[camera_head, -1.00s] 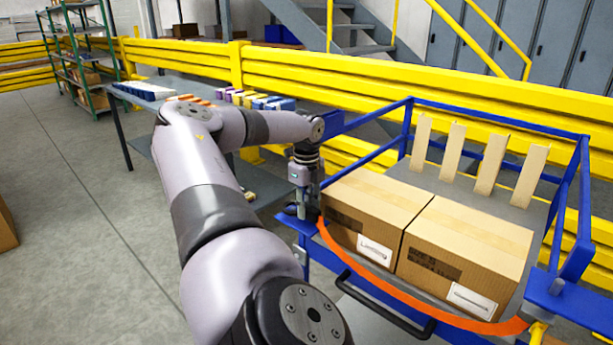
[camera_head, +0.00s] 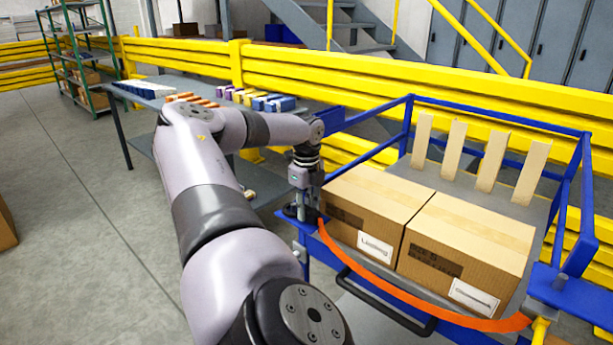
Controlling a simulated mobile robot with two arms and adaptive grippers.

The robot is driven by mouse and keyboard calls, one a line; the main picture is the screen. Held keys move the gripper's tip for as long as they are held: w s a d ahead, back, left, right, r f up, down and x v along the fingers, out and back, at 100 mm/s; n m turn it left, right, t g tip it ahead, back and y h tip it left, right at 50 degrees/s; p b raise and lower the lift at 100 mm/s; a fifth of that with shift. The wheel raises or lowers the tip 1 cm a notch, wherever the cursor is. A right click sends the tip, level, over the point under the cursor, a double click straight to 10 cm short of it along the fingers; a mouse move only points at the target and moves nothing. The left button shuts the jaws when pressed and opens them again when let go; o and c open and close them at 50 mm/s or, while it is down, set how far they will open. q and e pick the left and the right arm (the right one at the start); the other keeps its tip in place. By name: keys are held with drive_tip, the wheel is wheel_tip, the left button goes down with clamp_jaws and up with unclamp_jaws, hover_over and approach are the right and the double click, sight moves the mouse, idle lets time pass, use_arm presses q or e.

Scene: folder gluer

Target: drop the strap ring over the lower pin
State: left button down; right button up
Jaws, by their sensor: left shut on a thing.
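The orange strap (camera_head: 402,291) hangs in a shallow curve across the front of the blue cart, in front of two cardboard boxes. Its right end is at a yellow fitting (camera_head: 541,326) on the cart's right post. Its left end runs up to my left gripper (camera_head: 301,213), which points down, shut on the strap ring, at the cart's front left corner. The dark fingers hide most of the ring. The lower pin cannot be made out there, so I cannot tell whether the ring is around it or above it. My right gripper is not in view.
Two cardboard boxes (camera_head: 466,252) stand on the cart behind the strap. A black handle (camera_head: 385,307) sits below it. The blue cart frame (camera_head: 407,128) rises behind. A table (camera_head: 150,101) with small coloured items stands behind my arm. A yellow barrier (camera_head: 330,82) runs behind.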

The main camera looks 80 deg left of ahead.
use_arm(q)
drive_tip(key=c, duration=1.3)
unclamp_jaws()
drive_tip(key=shift+r, duration=4)
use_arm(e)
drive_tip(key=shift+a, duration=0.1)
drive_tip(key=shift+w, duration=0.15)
